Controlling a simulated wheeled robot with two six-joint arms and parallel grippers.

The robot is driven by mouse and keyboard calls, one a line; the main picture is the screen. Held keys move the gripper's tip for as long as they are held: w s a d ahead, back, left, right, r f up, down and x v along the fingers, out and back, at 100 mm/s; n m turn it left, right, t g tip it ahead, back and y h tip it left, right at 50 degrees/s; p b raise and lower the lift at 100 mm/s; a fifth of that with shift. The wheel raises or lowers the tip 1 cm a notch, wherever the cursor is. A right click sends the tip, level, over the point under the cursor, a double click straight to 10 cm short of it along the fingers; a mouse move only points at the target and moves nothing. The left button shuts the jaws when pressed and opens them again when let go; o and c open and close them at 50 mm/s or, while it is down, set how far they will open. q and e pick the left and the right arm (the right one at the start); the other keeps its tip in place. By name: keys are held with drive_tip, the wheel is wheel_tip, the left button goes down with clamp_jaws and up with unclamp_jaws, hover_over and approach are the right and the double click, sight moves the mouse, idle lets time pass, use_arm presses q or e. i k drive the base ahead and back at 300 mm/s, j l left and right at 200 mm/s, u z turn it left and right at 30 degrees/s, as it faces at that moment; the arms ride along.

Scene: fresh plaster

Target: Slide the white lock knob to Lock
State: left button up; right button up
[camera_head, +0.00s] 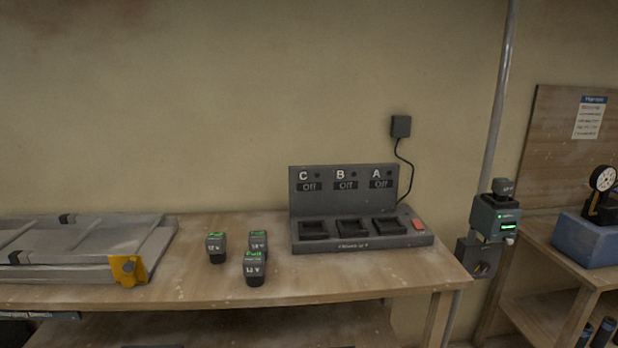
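No knob can be clearly read as the white lock knob, and no "Lock" lettering is legible. A small pale part (510,241) shows at the lower right of a dark grey device (484,217) with a lit green display, fixed by the grey pole. It is too small to tell whether it is a knob. A yellow corner piece (121,272) with a small round dark detail sits on the grey folded metal frame (80,262) at the left. Neither of my grippers is in view.
A wooden bench (300,285) carries a charger with three empty bays (345,205) labelled C, B, A, all reading "Off", and three small batteries (216,248). A wall adapter (401,126) has a cord. A second bench at right holds a blue box (585,241) with a gauge (603,180).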

sight(510, 241)
drive_tip(key=z, duration=1.25)
